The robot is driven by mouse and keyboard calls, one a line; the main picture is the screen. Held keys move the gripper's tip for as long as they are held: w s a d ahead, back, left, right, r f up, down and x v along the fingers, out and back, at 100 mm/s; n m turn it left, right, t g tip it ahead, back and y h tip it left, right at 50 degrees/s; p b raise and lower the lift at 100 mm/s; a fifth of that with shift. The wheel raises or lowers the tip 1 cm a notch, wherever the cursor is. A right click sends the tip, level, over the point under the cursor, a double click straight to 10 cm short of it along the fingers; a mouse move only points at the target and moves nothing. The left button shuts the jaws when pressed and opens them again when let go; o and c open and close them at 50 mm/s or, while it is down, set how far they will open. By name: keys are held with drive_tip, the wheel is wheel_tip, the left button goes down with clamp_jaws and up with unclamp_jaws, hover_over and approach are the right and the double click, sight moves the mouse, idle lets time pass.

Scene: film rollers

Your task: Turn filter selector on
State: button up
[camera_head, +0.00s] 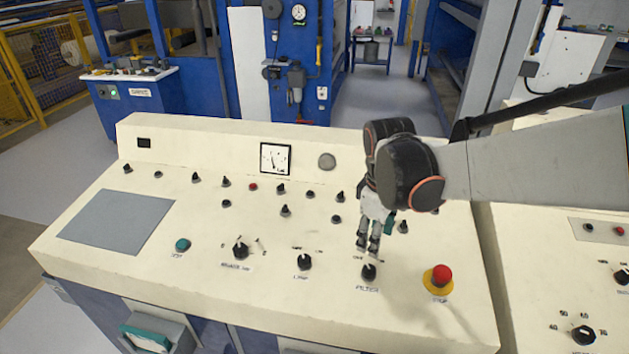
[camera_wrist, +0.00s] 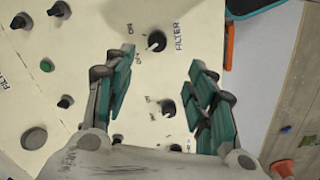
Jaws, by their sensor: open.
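The filter selector (camera_head: 369,272) is a small black knob near the front edge of the cream console (camera_head: 230,297), above its FILTER label. In the wrist view the knob (camera_wrist: 156,41) shows between and slightly beyond the fingertips, with ON and OFF marks beside it. Its pale pointer line seems to face the OFF mark, though it is small. My gripper (camera_head: 368,243) is open and empty, pointing down just above and behind the knob. In the wrist view its teal finger pads (camera_wrist: 163,62) are wide apart. Contact with the knob is not visible.
A red stop button (camera_head: 441,275) on a yellow base stands right of the filter selector. The lamp knob (camera_head: 304,261) and another selector (camera_head: 240,250) are to its left. Several small black knobs stand behind. A second console (camera_head: 560,270) adjoins at the right.

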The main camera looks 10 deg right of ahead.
sight(370, 269)
drive_tip(key=f+b, duration=0.1)
drive_tip(key=f, duration=0.3)
drive_tip(key=w+f+b, duration=0.1)
drive_tip(key=f+b, duration=0.1)
drive_tip(key=f, duration=0.3)
drive_tip(key=f+b, duration=0.2)
drive_tip(key=f, duration=0.3)
drive_tip(key=shift+w+d, duration=0.35)
drive_tip(key=shift+d, duration=0.05)
drive_tip(key=c, duration=1.1)
